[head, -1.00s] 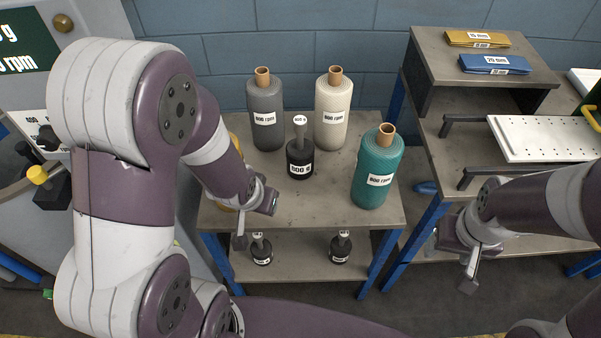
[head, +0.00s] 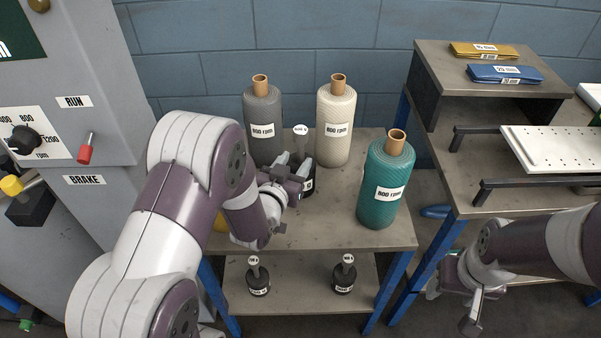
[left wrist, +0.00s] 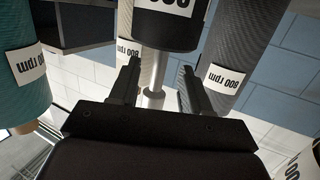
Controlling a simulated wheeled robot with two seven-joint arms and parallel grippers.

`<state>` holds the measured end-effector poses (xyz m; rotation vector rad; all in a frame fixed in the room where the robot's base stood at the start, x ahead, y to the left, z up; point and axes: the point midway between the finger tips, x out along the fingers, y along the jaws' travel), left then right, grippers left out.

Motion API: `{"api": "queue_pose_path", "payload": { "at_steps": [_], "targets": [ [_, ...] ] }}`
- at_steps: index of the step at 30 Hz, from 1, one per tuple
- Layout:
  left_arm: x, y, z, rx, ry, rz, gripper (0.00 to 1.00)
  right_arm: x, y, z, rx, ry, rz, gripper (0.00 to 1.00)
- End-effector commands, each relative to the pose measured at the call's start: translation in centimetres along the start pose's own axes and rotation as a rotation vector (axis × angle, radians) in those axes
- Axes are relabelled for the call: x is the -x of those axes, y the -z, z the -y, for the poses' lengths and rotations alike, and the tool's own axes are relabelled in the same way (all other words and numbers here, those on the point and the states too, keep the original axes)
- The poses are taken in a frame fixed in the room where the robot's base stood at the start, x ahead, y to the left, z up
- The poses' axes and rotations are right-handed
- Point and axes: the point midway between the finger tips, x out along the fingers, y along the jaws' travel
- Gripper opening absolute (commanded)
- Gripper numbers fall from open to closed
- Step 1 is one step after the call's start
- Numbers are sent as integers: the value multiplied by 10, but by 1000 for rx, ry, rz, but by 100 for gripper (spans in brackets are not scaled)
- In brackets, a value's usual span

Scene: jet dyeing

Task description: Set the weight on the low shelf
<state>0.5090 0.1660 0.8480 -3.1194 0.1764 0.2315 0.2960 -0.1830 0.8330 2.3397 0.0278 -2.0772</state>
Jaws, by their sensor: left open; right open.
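The black 800 g weight (head: 301,143) stands upright on the upper shelf (head: 330,230), its base partly hidden by my left gripper (head: 291,170). My left gripper is open, with its fingers at the weight's stem. In the left wrist view, which shows things upside down, the grey stem (left wrist: 153,76) lies between the two open fingers (left wrist: 157,88), and the weight's black body (left wrist: 165,32) is above. I see no clear contact. The low shelf (head: 305,292) holds two smaller weights, one at left (head: 258,283) and one at right (head: 343,278). My right gripper (head: 470,305) is open and empty.
A grey roll (head: 262,110) and a cream roll (head: 335,115) stand behind the weight. A teal roll (head: 384,185) stands to its right. The low shelf has bare room between its two weights. A machine panel (head: 75,120) is at left, a second table (head: 470,150) at right.

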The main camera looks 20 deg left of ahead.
Motion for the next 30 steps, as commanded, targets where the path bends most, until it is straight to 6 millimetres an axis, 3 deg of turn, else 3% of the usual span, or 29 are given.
{"api": "queue_pose_path", "payload": {
  "at_steps": [6, 14, 18, 19, 30],
  "targets": [
    [-38, -4, 0, 0, 0, 0, 47, -4, 0, 0, 0, 0, 0, 60],
    [-44, -3, 0, 0, 0, 1, 47, -3, 0, 0, 0, 0, 0, 60],
    [-43, -3, 0, 0, 0, 1, 5, -3, 0, 0, 0, 0, 0, 60],
    [-43, -3, 0, 0, 0, 1, 0, -3, 0, 0, 0, 0, 0, 60],
    [-43, -3, 0, 0, 0, 2, 0, -4, 0, 0, 0, 0, 0, 60]
  ]
}}
